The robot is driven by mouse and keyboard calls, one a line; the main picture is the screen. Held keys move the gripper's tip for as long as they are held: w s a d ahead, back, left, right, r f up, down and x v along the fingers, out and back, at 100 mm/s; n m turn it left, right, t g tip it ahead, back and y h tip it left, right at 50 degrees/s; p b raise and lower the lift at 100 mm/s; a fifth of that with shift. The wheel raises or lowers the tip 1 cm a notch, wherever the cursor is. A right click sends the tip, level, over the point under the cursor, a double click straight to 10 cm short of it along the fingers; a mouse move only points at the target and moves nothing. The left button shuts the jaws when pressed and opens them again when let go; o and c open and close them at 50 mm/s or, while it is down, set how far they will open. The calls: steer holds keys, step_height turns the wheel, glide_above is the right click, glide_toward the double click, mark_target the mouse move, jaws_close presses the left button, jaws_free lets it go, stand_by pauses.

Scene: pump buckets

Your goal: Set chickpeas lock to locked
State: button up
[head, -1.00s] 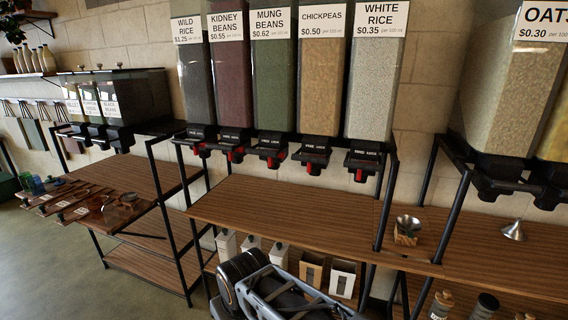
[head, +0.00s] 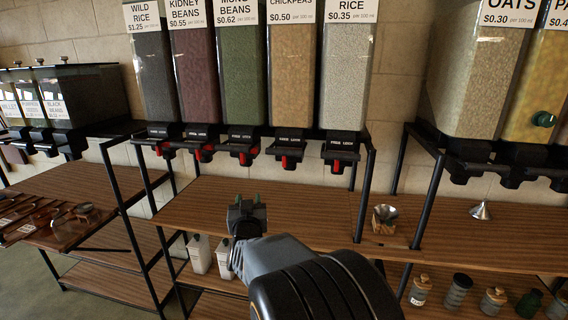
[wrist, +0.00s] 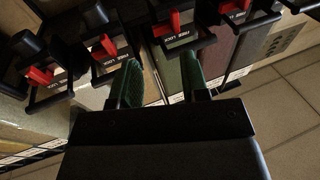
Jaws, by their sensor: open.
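The chickpeas bin (head: 290,75) is a tall tan dispenser in the middle of the row. Its black lock unit (head: 291,138), printed "FREE LOCK", has a red lever (head: 285,161) hanging beneath it. The print is too small to tell which setting the lever is at. My gripper (head: 248,200) is open and empty, below and slightly left of this lever in the head view, apart from it. In the wrist view, my gripper's green-padded fingers (wrist: 161,82) point toward the bins, with several red levers beyond; I cannot tell for sure which is the chickpeas one.
Similar locks with red levers flank it, under mung beans (head: 240,147) and white rice (head: 341,150). A wooden shelf (head: 190,208) runs below the bins. A black post (head: 362,205) and a metal funnel (head: 384,213) stand to the right. White containers (head: 200,253) sit underneath.

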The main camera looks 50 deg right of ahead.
mark_target(283, 158)
steer(key=s+d+r+m+g+h, duration=0.2)
steer(key=s+d+m+g+h, duration=0.15)
steer(key=d+h, duration=0.25)
steer(key=shift+t, duration=0.45)
steer(key=p+x, duration=0.1)
steer(key=x, duration=0.3)
steer(key=p+x, duration=0.1)
steer(key=x, duration=0.3)
steer(key=p+x, duration=0.1)
steer(key=x, duration=0.4)
steer(key=shift+s+r, duration=0.3)
steer(key=shift+r, duration=0.05)
steer(key=shift+h, duration=0.3)
jaws_close()
